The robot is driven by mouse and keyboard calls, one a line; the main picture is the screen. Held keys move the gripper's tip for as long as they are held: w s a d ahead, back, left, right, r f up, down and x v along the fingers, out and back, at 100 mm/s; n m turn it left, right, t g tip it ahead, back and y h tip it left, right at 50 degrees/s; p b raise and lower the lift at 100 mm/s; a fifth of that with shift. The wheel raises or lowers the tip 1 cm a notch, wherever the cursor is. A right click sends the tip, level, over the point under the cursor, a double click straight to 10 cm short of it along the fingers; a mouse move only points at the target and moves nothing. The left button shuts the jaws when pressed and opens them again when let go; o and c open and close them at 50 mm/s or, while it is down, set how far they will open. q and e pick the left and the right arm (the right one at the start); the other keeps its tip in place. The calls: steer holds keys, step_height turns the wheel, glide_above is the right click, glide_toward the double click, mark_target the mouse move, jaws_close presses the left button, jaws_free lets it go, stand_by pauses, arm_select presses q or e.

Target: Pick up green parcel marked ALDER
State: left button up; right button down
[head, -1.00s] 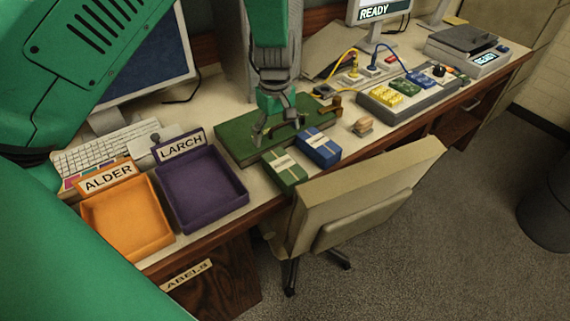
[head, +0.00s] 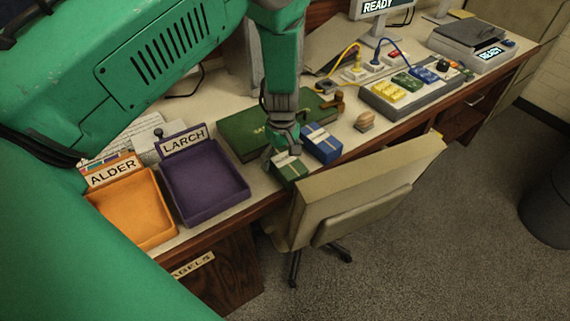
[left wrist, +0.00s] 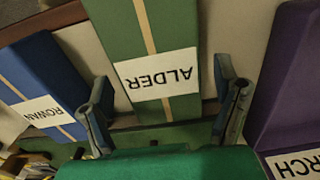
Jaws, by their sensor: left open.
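The green parcel (head: 291,171) has a pale band and lies near the desk's front edge, partly hidden by my left gripper (head: 285,145). In the left wrist view the parcel (left wrist: 165,30) carries a white label reading ALDER, upside down in that picture. My left gripper's two fingers (left wrist: 165,97) are open, one to each side of the parcel in that view. I cannot tell whether they touch it. My right gripper is not in view.
A blue parcel (head: 322,143), its label apparently ROWAN in the left wrist view (left wrist: 38,72), lies close beside the green one. An orange ALDER tray (head: 135,212) and a purple LARCH tray (head: 208,188) stand empty at left. A chair back (head: 370,175) rises at the desk's front edge.

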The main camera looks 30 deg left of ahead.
arm_select(q)
steer(key=shift+d+r, duration=0.15)
steer(key=shift+d, duration=0.1)
steer(key=c, duration=1)
steer(key=shift+s, duration=0.1)
steer(key=c, duration=0.5)
steer(key=shift+c, duration=0.2)
steer(key=shift+a, duration=0.1)
